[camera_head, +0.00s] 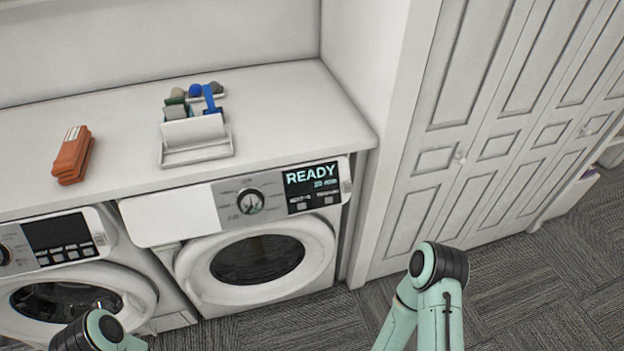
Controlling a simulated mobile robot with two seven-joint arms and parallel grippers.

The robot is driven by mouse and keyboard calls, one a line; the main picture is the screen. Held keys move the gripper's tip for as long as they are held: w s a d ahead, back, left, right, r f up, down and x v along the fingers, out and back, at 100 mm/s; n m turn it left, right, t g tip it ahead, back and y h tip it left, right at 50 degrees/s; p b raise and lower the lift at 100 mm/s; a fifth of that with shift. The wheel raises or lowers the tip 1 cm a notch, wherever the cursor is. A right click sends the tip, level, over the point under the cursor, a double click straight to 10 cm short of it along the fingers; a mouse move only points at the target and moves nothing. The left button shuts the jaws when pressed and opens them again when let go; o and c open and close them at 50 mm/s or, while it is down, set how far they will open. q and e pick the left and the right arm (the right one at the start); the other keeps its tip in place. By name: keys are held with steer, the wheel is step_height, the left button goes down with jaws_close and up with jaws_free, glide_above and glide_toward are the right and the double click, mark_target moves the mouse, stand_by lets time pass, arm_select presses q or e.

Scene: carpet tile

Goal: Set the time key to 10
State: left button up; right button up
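A white front-loading machine (205,245) stands under the counter with its round door shut. Its control panel carries a round knob (250,201) and a dark display (311,177) that reads READY, with a smaller line below that is too blurred to read for sure. Under the display are two small light keys, a left key (305,207) and a right key (328,200); their labels are too small to read surely. Neither of my grippers shows. Only mint and black links of my arms appear at the lower left and lower middle, apart from the panel.
A second machine (140,285) stands to the left. The white counter (290,115) above holds an orange-brown stack (73,155) and a white caddy (195,152) with bottles and brushes. Panelled closet doors (480,135) stand at the right. The grey carpet (310,325) in front is clear.

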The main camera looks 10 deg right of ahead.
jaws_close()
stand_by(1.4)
